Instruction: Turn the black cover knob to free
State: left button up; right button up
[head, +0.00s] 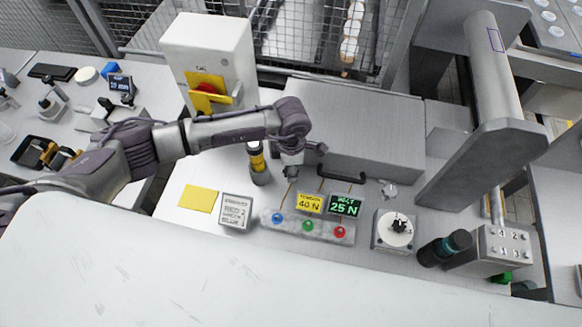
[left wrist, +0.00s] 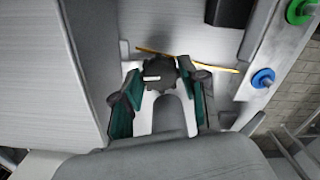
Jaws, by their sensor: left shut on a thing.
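The black cover knob (left wrist: 158,74) shows in the left wrist view as a dark lobed knob with a short white mark, which lies nearly level in the picture. My left gripper (left wrist: 161,82) has its teal-padded fingers on both sides of the knob and is shut on it. In the head view my left gripper (head: 291,168) points down at the front edge of the large grey cover box (head: 345,125), and hides the knob there. My right gripper is in neither view.
A black handle (head: 341,173) is on the cover's front. Before it stand two displays, reading 40 N (head: 310,203) and 25 N (head: 346,206), and a strip with blue, green and red buttons (head: 308,225). A yellow-black cylinder (head: 257,165) stands close left of the gripper. A dial (head: 397,230) sits right.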

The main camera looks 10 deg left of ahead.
pick_arm(q)
jog(key=n+b, duration=0.1)
jog(key=n, duration=0.2)
jog(key=shift+f+n, duration=0.1)
jog(key=shift+n, duration=0.2)
jog(key=n+b, duration=0.2)
jog(key=n, duration=0.2)
jog(key=shift+n, duration=0.3)
jog(key=n+b, duration=0.1)
jog(key=n, duration=0.3)
jog(key=shift+n+b, duration=0.3)
jog(key=shift+n, duration=1.9)
jog(key=o, duration=0.9)
jog(key=shift+c, duration=0.2)
